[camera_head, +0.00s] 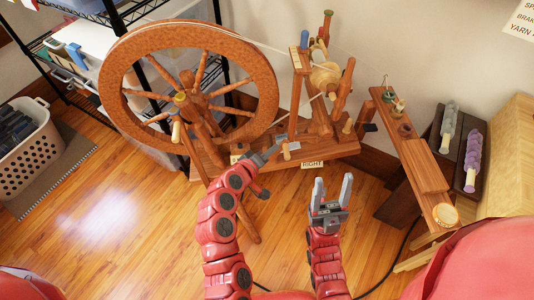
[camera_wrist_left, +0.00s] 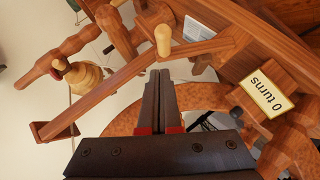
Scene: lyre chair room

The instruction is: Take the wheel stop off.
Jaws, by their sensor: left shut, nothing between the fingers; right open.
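The spinning wheel (camera_head: 115,80) stands upright on its wooden base, its brown rim and spokes at the left of the head view. My left gripper (camera_head: 280,145) is shut and empty near the wheel's right lower side. A small light wooden peg (camera_head: 286,151) is close to its tips. In the left wrist view my shut fingers (camera_wrist_left: 160,75) point at a wooden bar (camera_wrist_left: 105,88) with a pale knob (camera_wrist_left: 163,41). I cannot tell whether this bar is the wheel stop, or whether the fingers touch it. My right gripper (camera_head: 332,190) is open and empty above the floor.
A "RIGHT" label (camera_head: 312,164) is on the base; a "0 turns" tag (camera_wrist_left: 266,97) shows upside down in the wrist view. A narrow wooden bench (camera_head: 425,165) stands right. A white basket (camera_head: 25,155) and black shelf are left. The floor (camera_head: 120,215) in front is clear.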

